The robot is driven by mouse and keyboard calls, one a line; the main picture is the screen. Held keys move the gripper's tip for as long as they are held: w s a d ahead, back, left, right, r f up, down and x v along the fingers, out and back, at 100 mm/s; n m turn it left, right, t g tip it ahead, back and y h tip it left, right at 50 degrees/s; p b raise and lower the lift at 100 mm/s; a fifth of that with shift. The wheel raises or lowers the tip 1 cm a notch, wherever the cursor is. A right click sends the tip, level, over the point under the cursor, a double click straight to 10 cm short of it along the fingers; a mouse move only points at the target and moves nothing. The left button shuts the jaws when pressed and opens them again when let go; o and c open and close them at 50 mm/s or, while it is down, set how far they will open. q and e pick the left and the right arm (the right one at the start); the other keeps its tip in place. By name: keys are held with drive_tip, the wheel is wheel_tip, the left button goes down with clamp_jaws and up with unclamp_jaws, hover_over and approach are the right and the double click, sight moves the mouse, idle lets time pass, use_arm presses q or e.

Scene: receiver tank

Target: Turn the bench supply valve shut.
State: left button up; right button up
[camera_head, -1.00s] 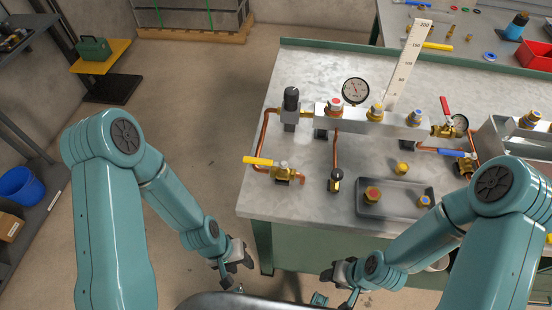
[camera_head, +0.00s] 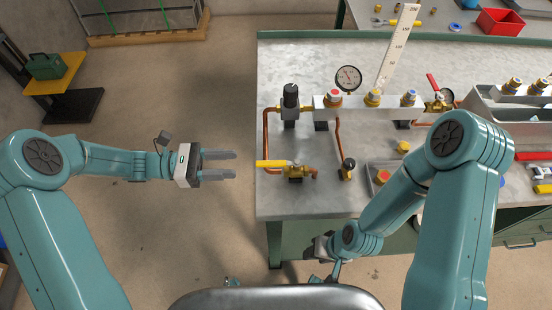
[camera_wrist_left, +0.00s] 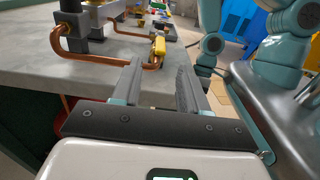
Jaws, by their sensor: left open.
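The valve with the yellow lever handle (camera_head: 273,163) sits at the bench's left front, its brass body (camera_head: 297,172) joined to copper pipe. The lever points left in the head view and its tip reaches about the bench edge. My left gripper (camera_head: 235,165) is open and empty, just left of the lever tip, with its fingers pointing at it and a small gap between. In the left wrist view the yellow lever (camera_wrist_left: 159,46) shows ahead, beyond the open fingers (camera_wrist_left: 160,82). My right gripper (camera_head: 322,252) is low by the bench front; its jaws are unclear.
A regulator (camera_head: 290,103), a pressure gauge (camera_head: 348,79) and a manifold block (camera_head: 352,110) stand behind the valve. A red-handled valve (camera_head: 433,83) is farther right. My right arm covers part of a grey tray (camera_head: 370,180).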

sight(286, 163)
use_arm(q)
drive_tip(key=d+p, duration=0.2)
drive_tip(key=d, duration=0.9)
drive_tip(key=shift+s+d, duration=0.1)
drive_tip(key=shift+d, duration=0.65)
drive_tip(key=shift+f, duration=0.1)
drive_tip(key=shift+a, duration=0.1)
clamp_jaws()
